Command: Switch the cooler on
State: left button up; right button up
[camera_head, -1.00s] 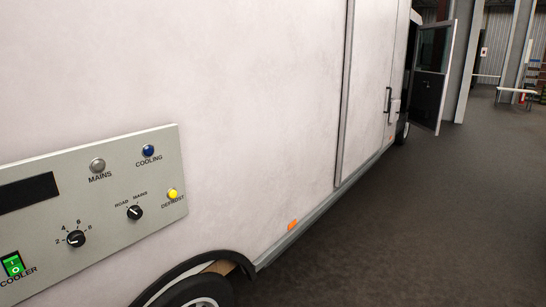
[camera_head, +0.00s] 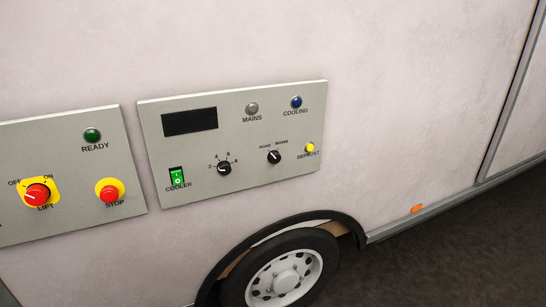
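The cooler panel (camera_head: 210,145) is a grey plate on the white van side, near the middle of the head view. Its green rocker switch (camera_head: 177,176), labelled COOLER, sits at the lower left; which way it is pressed is too small to tell. Above it is a dark, blank display (camera_head: 190,121). A black numbered dial (camera_head: 224,169) and a black ROAD/MAINS selector (camera_head: 274,157) are to its right. The MAINS lamp (camera_head: 252,108) is grey, the COOLING lamp (camera_head: 296,102) dark blue, and the DEFROST button (camera_head: 310,148) yellow. Neither gripper shows.
A second grey panel (camera_head: 70,150) at the left carries a red LIFT knob (camera_head: 37,194), a red STOP button (camera_head: 109,192) and a green READY lamp (camera_head: 92,135). A wheel (camera_head: 285,277) is below the cooler panel. Dark floor (camera_head: 460,265) lies clear at the lower right.

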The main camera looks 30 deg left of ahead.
aim_at(176, 175)
jog(key=u, duration=1.5)
